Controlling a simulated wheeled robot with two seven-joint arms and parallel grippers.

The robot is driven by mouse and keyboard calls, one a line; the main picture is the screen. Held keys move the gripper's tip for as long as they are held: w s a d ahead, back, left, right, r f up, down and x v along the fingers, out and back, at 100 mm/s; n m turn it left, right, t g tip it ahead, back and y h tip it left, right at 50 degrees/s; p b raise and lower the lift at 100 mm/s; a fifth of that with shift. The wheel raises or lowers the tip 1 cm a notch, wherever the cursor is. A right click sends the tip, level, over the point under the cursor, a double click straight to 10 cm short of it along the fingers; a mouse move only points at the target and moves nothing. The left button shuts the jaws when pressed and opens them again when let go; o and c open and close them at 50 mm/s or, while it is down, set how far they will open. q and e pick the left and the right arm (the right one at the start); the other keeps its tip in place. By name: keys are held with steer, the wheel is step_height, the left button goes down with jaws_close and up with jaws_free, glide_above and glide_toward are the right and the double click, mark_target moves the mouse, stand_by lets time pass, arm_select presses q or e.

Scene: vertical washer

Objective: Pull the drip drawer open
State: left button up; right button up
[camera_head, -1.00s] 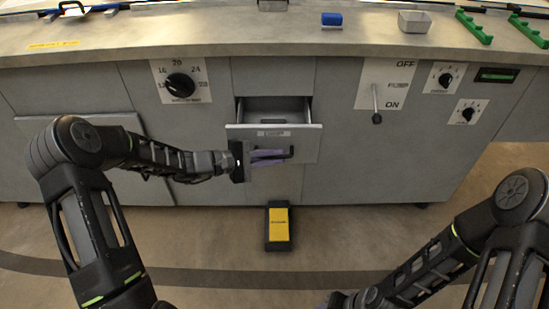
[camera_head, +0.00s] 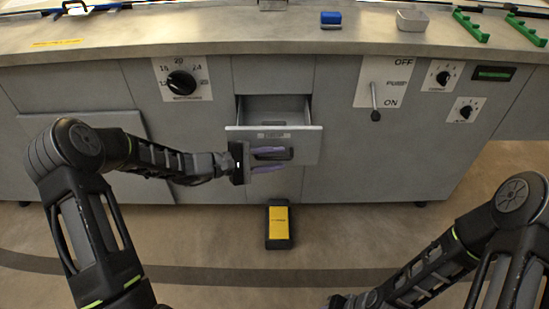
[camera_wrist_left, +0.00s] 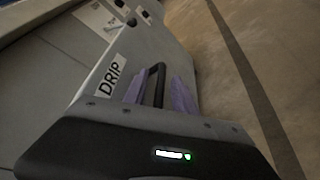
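The drip drawer (camera_head: 305,143) stands pulled out of the grey cabinet, and its open, empty-looking inside shows above its front panel. In the left wrist view its front bears a DRIP label (camera_wrist_left: 111,75). My left gripper (camera_head: 268,159) is at the drawer's black handle (camera_head: 273,153). Its purple fingers are spread, one on each side of the handle bar, with visible gaps in the left wrist view (camera_wrist_left: 158,92). My right arm (camera_head: 425,270) is low at the right; its gripper end is at the bottom edge and barely shows.
A yellow and black box (camera_head: 279,224) lies on the floor below the drawer. A dial (camera_head: 181,83) is left of the drawer and a pump lever (camera_head: 375,102) right of it. The worktop (camera_head: 220,35) runs above. Floor in front is mostly free.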

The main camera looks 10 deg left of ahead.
arm_select(q)
steer(key=v, duration=0.8)
steer(key=shift+p, duration=0.4)
steer(key=shift+f, duration=0.1)
